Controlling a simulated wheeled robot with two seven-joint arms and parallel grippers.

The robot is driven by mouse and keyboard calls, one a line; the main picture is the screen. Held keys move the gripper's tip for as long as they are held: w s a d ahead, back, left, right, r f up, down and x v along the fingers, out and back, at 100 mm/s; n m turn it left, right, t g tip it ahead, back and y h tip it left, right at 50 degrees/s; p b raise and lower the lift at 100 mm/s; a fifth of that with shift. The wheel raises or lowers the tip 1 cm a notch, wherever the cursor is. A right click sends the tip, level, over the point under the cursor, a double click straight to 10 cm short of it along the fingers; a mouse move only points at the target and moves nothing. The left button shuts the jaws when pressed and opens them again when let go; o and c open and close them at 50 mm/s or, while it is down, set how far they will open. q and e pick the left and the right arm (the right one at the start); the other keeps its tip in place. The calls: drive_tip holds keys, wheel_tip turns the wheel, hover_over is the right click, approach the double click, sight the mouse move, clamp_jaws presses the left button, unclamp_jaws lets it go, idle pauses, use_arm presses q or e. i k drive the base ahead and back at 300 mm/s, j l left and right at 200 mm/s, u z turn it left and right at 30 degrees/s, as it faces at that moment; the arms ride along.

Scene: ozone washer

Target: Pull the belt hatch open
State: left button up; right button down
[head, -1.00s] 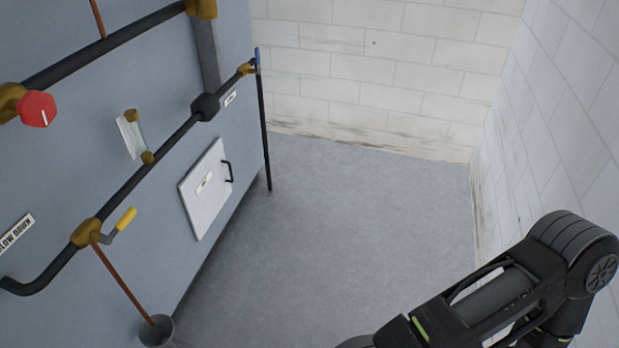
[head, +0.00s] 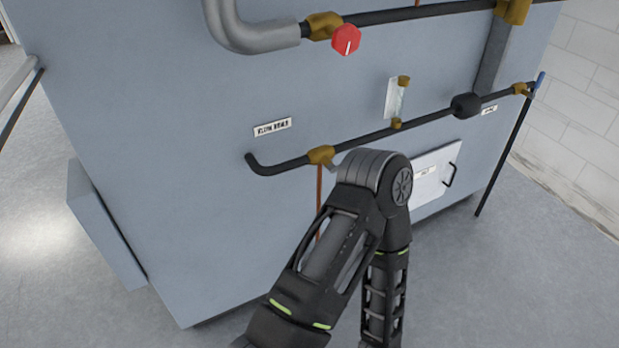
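The belt hatch is most likely the white square panel (head: 428,184) low on the right part of the grey-blue machine side. It has a small label and a black bar handle (head: 450,175) near its right edge. The panel looks closed, flush with the machine. My arm covers its left part. The arm link stands in front of the machine at the middle of the head view, bent at an elbow, with its lower part running down out of the frame. Neither gripper is in view.
The grey-blue machine (head: 200,150) fills most of the view. Black pipes with brass fittings, a red knob (head: 346,40) and a sight glass (head: 396,98) project from it. A vertical black pipe (head: 503,155) stands right of the panel. Floor is clear at right.

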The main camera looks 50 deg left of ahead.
sight(432, 169)
drive_tip(key=u, duration=0.95)
drive_tip(key=i+l, duration=0.8)
drive_tip(key=i+l+z, duration=0.1)
drive_tip(key=i+l, duration=1.5)
drive_tip(key=i, duration=0.15)
